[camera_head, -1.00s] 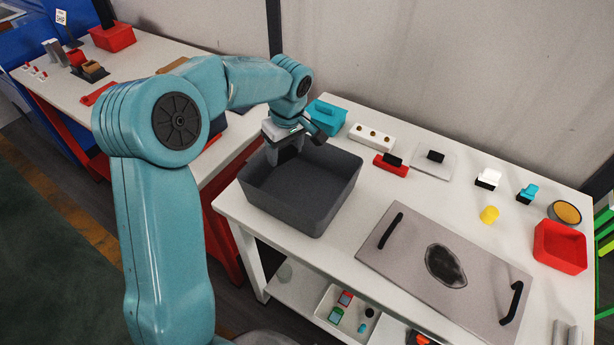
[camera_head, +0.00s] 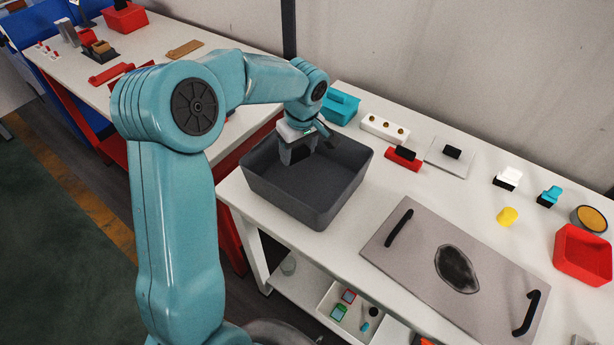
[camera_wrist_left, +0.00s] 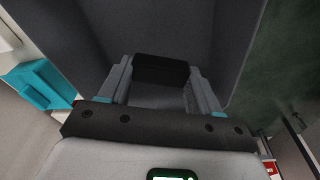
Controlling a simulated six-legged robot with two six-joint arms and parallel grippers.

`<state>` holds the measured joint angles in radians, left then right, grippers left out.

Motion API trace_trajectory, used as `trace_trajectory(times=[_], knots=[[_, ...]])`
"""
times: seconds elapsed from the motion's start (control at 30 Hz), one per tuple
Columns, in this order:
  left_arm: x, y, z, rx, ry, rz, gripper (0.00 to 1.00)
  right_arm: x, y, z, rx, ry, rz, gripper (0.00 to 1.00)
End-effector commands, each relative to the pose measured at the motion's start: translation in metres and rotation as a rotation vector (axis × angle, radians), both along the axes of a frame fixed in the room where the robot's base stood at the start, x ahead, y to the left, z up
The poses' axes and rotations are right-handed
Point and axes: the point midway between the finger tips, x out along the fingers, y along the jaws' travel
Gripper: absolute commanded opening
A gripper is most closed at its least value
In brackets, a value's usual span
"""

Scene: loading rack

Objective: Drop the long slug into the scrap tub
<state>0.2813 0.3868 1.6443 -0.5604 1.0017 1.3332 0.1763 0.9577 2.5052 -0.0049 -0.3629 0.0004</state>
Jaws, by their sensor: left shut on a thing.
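The scrap tub (camera_head: 325,205) is a dark grey, open-topped box at the left end of the white bench. My left gripper (camera_head: 297,156) points down within the tub's opening, near its back wall in the head view. In the left wrist view, my left gripper (camera_wrist_left: 160,82) is shut on a short-looking black block (camera_wrist_left: 160,69), seen between the two fingers and taken as the long slug. Its full length is hidden. The grey tub wall (camera_wrist_left: 225,35) surrounds the fingers there. Whether the block touches the tub floor cannot be told. My right gripper is not in view.
Behind the tub are a teal box (camera_head: 342,107), a white block with brass holes (camera_head: 385,128) and a red holder (camera_head: 403,161) with a black piece. A grey plate with black handles (camera_head: 455,265) lies right of the tub. A red bin (camera_head: 583,255) stands far right.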

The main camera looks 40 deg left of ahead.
Motion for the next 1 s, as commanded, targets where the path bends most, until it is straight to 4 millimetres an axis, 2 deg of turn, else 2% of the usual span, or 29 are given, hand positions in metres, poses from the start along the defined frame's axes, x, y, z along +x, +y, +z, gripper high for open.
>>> trace_trajectory(times=[0.2, 0.23, 0.3, 0.33, 0.6, 0.73, 0.87, 1.0], knots=[[0.002, -0.001, -0.001, 0.000, -0.001, -0.001, 0.31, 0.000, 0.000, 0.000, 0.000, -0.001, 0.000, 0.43], [0.002, -0.001, -0.001, 0.000, -0.001, -0.001, 0.66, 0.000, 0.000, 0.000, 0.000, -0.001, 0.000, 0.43], [0.003, -0.001, -0.001, 0.000, -0.001, -0.001, 0.89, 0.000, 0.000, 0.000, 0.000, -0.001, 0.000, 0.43], [0.003, -0.001, -0.001, 0.000, -0.001, -0.001, 0.93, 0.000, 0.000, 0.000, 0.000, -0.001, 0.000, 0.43], [0.003, -0.001, 0.000, -0.001, 0.000, -0.001, 0.93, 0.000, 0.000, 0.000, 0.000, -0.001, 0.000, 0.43], [0.003, -0.002, 0.009, 0.000, -0.003, 0.000, 0.93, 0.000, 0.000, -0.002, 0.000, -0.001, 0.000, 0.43], [0.002, -0.005, 0.036, 0.000, -0.007, -0.002, 0.93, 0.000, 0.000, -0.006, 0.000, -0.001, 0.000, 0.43], [0.000, -0.010, 0.074, 0.000, -0.009, -0.001, 0.93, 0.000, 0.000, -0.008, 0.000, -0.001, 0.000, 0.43]])
